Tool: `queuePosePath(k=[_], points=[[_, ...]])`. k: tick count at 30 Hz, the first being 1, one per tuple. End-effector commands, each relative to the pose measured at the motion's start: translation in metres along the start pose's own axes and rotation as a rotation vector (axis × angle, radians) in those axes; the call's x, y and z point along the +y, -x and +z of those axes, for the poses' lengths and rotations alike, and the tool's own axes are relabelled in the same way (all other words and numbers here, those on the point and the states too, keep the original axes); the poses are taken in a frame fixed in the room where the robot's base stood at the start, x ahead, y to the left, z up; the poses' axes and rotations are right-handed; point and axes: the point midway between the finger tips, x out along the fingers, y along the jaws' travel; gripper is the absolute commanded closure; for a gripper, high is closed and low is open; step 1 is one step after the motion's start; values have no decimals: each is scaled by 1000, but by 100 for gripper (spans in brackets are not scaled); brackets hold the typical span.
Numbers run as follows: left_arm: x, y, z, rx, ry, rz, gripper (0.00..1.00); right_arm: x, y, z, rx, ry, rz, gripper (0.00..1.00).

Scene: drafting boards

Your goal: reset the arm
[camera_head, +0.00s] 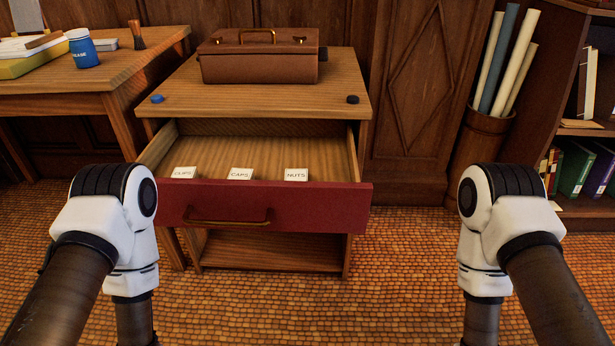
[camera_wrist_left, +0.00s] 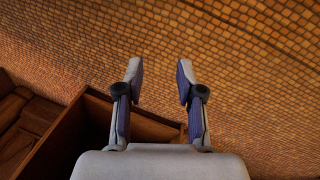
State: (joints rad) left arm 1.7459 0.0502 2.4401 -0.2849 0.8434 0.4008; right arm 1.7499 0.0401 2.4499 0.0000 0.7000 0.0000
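My left arm and right arm stand at the two sides of the head view, with white elbow joints. Neither gripper shows there. In the left wrist view my left gripper (camera_wrist_left: 160,85) is open and empty, its two fingers apart above the tiled floor. A wooden cabinet (camera_head: 245,98) stands in the middle with its red-fronted drawer (camera_head: 320,207) pulled open. Three labels, the last two reading CAPS and NUTS, stand inside the drawer near its front. My left elbow is close to the drawer's left end in the picture. The right gripper is hidden.
A brown case (camera_head: 260,62), a blue cap (camera_head: 157,99) and a black cap (camera_head: 352,99) are on the cabinet top. A wooden desk (camera_head: 130,65) with a blue jar (camera_head: 83,48) stands left. A bin of paper rolls (camera_head: 482,138) and a bookshelf stand right.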

Motion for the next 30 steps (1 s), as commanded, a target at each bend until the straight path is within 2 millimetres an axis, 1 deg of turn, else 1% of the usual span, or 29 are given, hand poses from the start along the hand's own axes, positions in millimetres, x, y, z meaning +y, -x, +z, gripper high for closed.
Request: queuePosePath(k=[3, 5, 6, 7, 11, 14, 17, 18, 20, 21, 23, 24, 25, 27, 30], points=[[-37, 6, 13, -58, -77, -188, 63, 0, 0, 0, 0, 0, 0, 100], [-48, 9, 20, -105, -156, -237, 63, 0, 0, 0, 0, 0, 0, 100], [-43, 23, 19, -116, -215, -229, 63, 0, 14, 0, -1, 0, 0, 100], [-39, 40, 17, -113, -209, -228, 63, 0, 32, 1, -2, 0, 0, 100], [-29, 80, 14, -110, -206, -227, 63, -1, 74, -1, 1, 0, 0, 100], [-20, 114, 10, -109, -205, -226, 63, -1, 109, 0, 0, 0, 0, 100], [-10, 156, 7, -108, -205, -226, 63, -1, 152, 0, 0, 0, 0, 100], [-5, 175, 5, -108, -205, -226, 63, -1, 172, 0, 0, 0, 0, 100], [2, 206, 2, -108, -204, -225, 63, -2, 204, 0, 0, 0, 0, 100], [8, 227, 1, -107, -204, -225, 63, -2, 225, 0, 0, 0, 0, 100], [15, 257, -2, -107, -204, -225, 63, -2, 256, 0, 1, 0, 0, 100], [20, 276, -3, -107, -204, -225, 63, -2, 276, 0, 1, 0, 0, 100], [23, 289, -4, -107, -204, -225, 63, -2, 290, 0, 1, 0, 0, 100], [29, 315, -7, -107, -204, -225, 63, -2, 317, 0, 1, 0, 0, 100], [35, 336, -8, -107, -204, -225, 63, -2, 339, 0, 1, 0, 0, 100]])
